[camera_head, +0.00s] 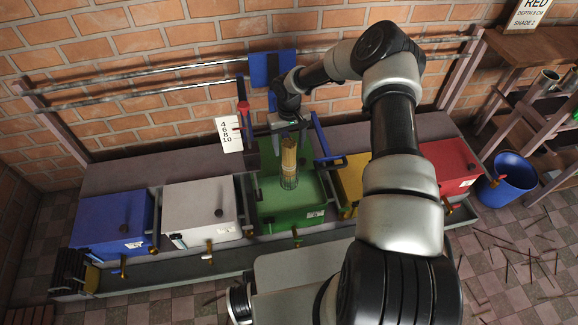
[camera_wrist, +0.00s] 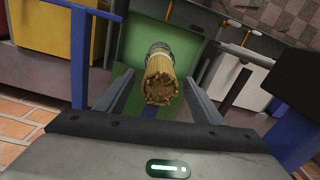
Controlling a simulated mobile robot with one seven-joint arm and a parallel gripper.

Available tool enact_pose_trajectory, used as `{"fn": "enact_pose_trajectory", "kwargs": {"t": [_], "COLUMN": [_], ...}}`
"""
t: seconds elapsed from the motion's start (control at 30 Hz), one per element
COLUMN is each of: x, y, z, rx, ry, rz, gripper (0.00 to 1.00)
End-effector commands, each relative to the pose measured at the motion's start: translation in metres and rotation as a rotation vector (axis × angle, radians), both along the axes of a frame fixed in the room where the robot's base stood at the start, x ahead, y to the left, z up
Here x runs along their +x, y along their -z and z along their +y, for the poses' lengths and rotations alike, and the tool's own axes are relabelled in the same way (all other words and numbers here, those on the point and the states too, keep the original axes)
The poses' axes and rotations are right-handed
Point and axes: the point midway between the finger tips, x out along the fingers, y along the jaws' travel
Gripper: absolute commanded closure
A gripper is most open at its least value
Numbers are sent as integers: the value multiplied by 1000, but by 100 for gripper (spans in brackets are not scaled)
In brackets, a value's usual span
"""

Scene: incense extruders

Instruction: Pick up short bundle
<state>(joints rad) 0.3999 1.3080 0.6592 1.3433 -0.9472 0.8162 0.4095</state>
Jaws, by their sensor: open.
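The short bundle (camera_head: 289,157) is a pale tan bunch of sticks with a lighter band near its top. It stands upright in a wire holder (camera_head: 289,182) on the green box (camera_head: 268,205). In the wrist view the bundle (camera_wrist: 162,82) shows end-on, its stick ends facing the camera. My gripper (camera_head: 289,128) is just above the bundle. In the wrist view its two fingers (camera_wrist: 158,95) are spread on either side of the bundle, with gaps visible between. The gripper is open and holds nothing.
A blue box (camera_head: 112,220), a white box (camera_head: 200,208), a yellow box (camera_head: 352,175) and a red box (camera_head: 450,165) flank the green one. Blue uprights (camera_head: 322,140) stand close beside my gripper. A numbered card (camera_head: 229,135) is at its left. A blue bucket (camera_head: 508,175) stands right.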

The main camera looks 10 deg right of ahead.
Motion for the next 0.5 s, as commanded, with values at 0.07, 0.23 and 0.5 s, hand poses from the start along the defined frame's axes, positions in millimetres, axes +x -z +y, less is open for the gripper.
{"fn": "enact_pose_trajectory", "kwargs": {"t": [0.07, 0.23, 0.5], "x": [0, 0, 0], "y": [5, 5, 4], "z": [0, 0, 0], "rx": [1, 0, 0], "ry": [2, 1, 1], "rz": [0, 0, 0], "gripper": [38, 38, 76]}}
